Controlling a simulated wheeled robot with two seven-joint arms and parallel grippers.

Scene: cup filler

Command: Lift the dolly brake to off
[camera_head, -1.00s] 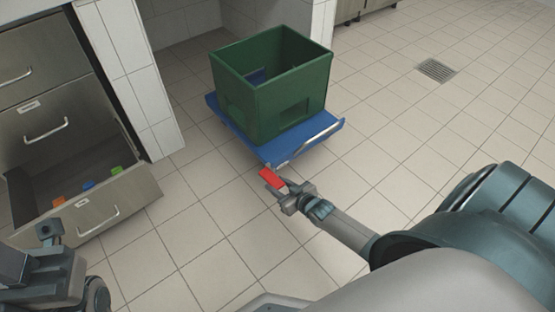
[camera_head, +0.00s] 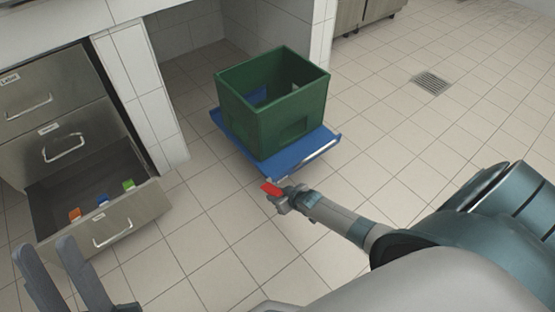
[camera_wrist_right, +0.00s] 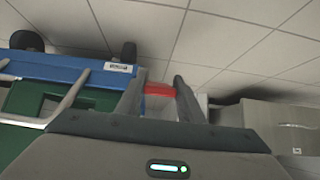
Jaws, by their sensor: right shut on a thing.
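The blue dolly (camera_head: 313,151) stands on the tiled floor with a green crate (camera_head: 290,125) on it. The red brake lever (camera_head: 270,187) is at the dolly's near edge. My right gripper (camera_head: 274,194) is shut on it. In the right wrist view the red brake lever (camera_wrist_right: 158,89) lies between the two fingertips of my right gripper (camera_wrist_right: 157,92), and the dolly's blue edge (camera_wrist_right: 60,67) and wheels are beside it. Whether the brake is on or off cannot be told. My left gripper (camera_head: 44,246) is low at the left, fingers apart and empty.
An open lower drawer (camera_head: 105,222) of a steel cabinet at the left holds orange, blue and green items. A white tiled wall end (camera_head: 140,90) stands between cabinet and dolly. The floor (camera_head: 400,140) right of the dolly is clear, with a drain grate (camera_head: 431,83).

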